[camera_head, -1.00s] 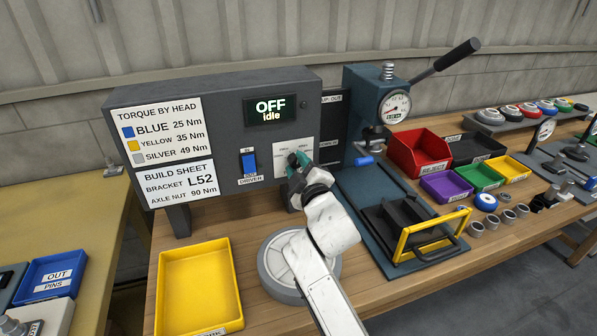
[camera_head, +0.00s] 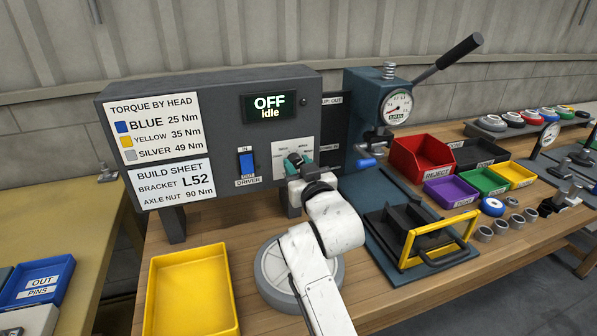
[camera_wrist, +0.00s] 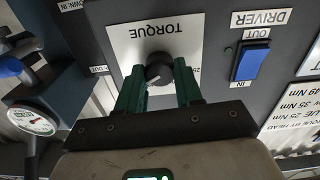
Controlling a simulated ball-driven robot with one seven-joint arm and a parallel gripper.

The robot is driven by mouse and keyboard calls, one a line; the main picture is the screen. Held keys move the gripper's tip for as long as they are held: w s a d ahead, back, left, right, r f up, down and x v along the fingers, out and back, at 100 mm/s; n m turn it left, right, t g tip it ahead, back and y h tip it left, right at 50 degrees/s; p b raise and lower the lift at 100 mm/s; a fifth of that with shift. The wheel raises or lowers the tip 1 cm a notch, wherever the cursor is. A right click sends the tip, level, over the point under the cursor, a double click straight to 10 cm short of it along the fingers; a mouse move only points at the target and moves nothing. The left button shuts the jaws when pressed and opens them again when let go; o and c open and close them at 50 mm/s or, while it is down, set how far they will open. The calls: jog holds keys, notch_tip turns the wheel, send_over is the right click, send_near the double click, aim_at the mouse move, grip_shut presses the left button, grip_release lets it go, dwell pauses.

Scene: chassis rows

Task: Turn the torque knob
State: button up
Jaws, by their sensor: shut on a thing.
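The torque knob (camera_wrist: 159,70) is a dark round knob on a white plate marked TORQUE, seen upside down in the wrist view. My gripper (camera_wrist: 160,80) has its green fingers shut on the knob, one on each side. In the head view my gripper (camera_head: 298,162) is at the white plate (camera_head: 305,142) on the front of the dark grey panel box (camera_head: 221,180). There the gripper hides much of the knob and some of the plate's lettering. The knob's exact setting cannot be read. The display (camera_head: 270,107) reads OFF, idle.
A blue driver switch (camera_head: 246,164) sits left of the torque plate. A lever press (camera_head: 376,100) with a gauge stands to the right. A yellow tray (camera_head: 190,300) and a grey wheel (camera_head: 268,292) lie below on the bench. Coloured bins, such as the red one (camera_head: 420,153), stand farther right.

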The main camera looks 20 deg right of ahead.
jog(key=shift+f+m+b, duration=0.25)
jog(key=shift+m+b, duration=0.05)
jog(key=shift+m, duration=0.8)
jog(key=o, duration=1)
jog(key=shift+r, duration=0.15)
jog(key=shift+o, duration=0.2)
jog(key=s, duration=1)
jog(key=shift+s, duration=0.4)
